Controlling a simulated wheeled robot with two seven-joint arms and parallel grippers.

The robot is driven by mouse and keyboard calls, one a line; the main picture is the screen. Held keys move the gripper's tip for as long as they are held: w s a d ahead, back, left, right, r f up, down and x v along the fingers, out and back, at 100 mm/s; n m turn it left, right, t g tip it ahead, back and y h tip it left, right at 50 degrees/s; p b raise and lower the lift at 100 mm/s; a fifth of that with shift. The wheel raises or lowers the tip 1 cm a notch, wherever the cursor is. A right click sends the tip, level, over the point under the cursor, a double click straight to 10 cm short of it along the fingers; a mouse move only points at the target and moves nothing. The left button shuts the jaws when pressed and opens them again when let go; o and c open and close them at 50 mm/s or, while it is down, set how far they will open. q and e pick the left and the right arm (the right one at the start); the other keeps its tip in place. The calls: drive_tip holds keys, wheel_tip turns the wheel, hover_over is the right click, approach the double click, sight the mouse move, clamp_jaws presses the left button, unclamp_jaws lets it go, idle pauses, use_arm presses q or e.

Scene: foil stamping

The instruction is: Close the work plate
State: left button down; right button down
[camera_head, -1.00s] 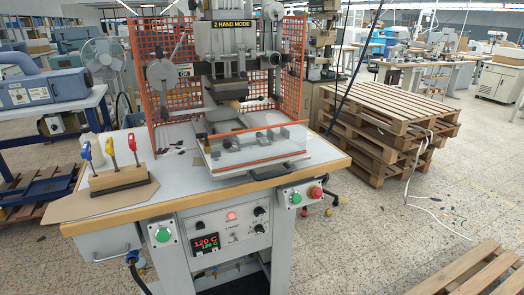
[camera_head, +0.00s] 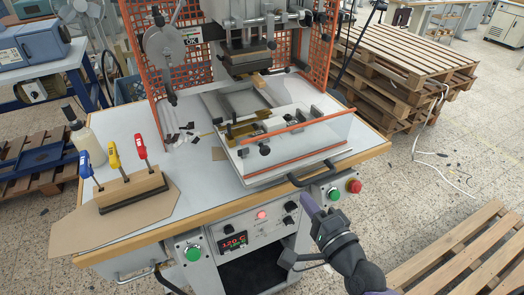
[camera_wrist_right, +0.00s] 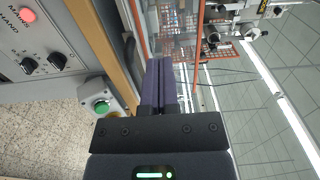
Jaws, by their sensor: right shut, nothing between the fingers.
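The work plate (camera_head: 255,172) is a white slide with a clear guard and orange bars. It sits out in front of the press head, over the front of the table. Metal clamps and a brass-coloured piece (camera_head: 243,130) are on it. A black curved handle (camera_head: 322,174) sticks out at its front right. My right gripper (camera_head: 309,200) is shut and empty, just below the handle in the head view and apart from it as far as I can tell. Its dark purple fingers (camera_wrist_right: 159,75) lie together in the right wrist view. My left gripper is not in view.
The press head (camera_head: 248,55) hangs behind the plate between orange mesh guards (camera_head: 168,60). A green button (camera_head: 334,193) and a red button (camera_head: 354,186) are close to my right gripper. A wooden tool block (camera_head: 130,190) stands left. Pallets (camera_head: 405,60) are at right.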

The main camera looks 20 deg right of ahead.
sight(274, 156)
drive_tip(key=w, duration=0.7)
drive_tip(key=w+a, duration=0.1)
drive_tip(key=w, duration=0.3)
drive_tip(key=shift+w+f+b, duration=0.1)
drive_tip(key=shift+w+b, duration=0.15)
drive_tip(key=shift+b, duration=0.05)
drive_tip(key=shift+w, duration=0.45)
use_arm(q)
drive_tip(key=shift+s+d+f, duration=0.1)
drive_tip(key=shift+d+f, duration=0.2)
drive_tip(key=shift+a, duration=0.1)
